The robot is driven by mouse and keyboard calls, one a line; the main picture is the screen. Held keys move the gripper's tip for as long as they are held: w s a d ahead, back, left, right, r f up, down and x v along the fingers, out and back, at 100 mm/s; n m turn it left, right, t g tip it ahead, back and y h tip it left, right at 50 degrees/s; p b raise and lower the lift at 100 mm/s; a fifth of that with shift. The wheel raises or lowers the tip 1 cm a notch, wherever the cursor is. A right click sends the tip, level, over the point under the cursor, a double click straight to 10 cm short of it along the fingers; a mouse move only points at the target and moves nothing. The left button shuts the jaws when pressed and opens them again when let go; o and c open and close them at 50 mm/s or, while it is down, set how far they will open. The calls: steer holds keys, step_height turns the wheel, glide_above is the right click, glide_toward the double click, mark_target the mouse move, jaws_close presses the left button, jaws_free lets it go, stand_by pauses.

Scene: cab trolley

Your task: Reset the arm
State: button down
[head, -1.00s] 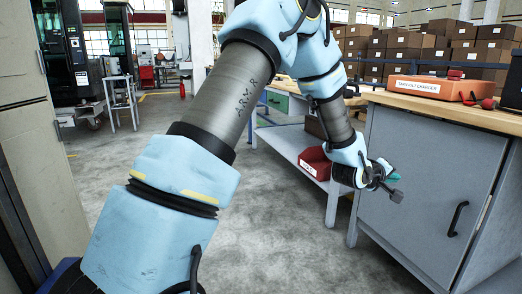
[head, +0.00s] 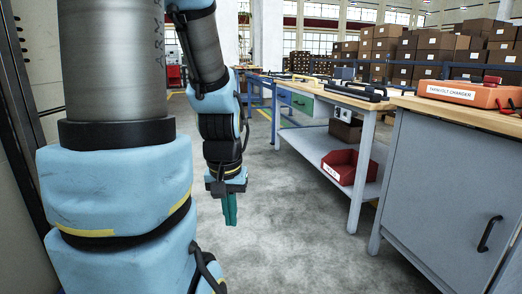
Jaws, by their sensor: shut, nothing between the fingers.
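My arm is blue and grey and fills the left side of the head view. It bends down so that my gripper (head: 230,212) hangs over the open floor, left of the workbench. The green fingers point downward and are closed together. Nothing shows between them. The gripper is apart from the benches and touches nothing.
A grey cabinet with a wooden top (head: 440,190) stands at the right, bearing an orange case (head: 470,93). A workbench (head: 340,98) with a red bin (head: 350,166) on its lower shelf stands behind it. Stacked cartons (head: 440,45) are at the back. The concrete floor (head: 285,230) is clear.

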step_height(320, 180, up, 27)
steer(key=p, duration=2.5)
steer(key=shift+f, duration=0.15)
steer(key=shift+w, duration=0.1)
